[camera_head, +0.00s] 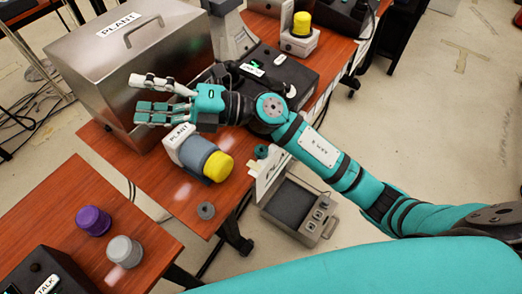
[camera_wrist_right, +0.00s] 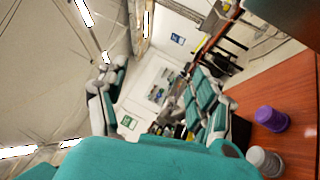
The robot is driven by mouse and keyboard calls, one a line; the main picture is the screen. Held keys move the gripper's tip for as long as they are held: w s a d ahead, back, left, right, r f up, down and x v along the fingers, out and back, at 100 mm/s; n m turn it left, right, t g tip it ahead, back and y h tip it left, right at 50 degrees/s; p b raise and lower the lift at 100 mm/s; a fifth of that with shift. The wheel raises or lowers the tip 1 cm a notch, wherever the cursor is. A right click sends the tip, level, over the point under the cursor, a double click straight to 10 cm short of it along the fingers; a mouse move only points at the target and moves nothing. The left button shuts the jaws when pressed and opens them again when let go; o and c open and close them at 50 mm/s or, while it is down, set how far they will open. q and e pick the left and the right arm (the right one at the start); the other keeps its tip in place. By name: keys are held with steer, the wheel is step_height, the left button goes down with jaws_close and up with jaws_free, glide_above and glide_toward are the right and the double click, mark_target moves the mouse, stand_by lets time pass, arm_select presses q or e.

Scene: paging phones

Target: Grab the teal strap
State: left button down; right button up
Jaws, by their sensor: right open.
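No teal strap can be clearly made out. A small dark teal piece (camera_head: 261,152) shows at the top of a pale upright panel, right of the table edge; I cannot tell whether it is a strap. My right gripper (camera_head: 146,97) is open, with its teal and grey fingers pointing left, in front of the steel box and above the yellow-capped device as seen in the head view. Nothing shows between its fingers. In the right wrist view its spread fingers (camera_wrist_right: 155,100) frame the distant wall. My left gripper is not in view.
A steel box (camera_head: 105,65) and a yellow-capped grey device (camera_head: 200,157) are on the wooden table. A black unit (camera_head: 292,75) stands behind my right forearm. A purple cylinder (camera_head: 93,220) and a grey cylinder (camera_head: 124,252) stand on the nearer table. An open case (camera_head: 300,209) is low beside the table.

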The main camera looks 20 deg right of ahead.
step_height(320, 180, down, 4)
steer(key=s+a+n+g+h, duration=0.2)
steer(key=n+g+h, duration=0.1)
steer(key=n+g, duration=0.15)
steer(key=n+h+p, duration=0.2)
steer(key=h, duration=1.6)
glide_above(261, 149)
steer(key=a, duration=0.1)
steer(key=f, duration=2.1)
steer(key=shift+w, duration=0.2)
steer(key=f, duration=0.1)
steer(key=f+p, duration=0.1)
steer(key=f, duration=0.1)
steer(key=d+f, duration=0.1)
steer(key=f, duration=0.1)
steer(key=shift+s+f+p, duration=0.15)
steer(key=shift+s+p, duration=0.1)
steer(key=shift+p, duration=0.15)
steer(key=shift+f, duration=0.3)
steer(key=shift+c, duration=0.4)
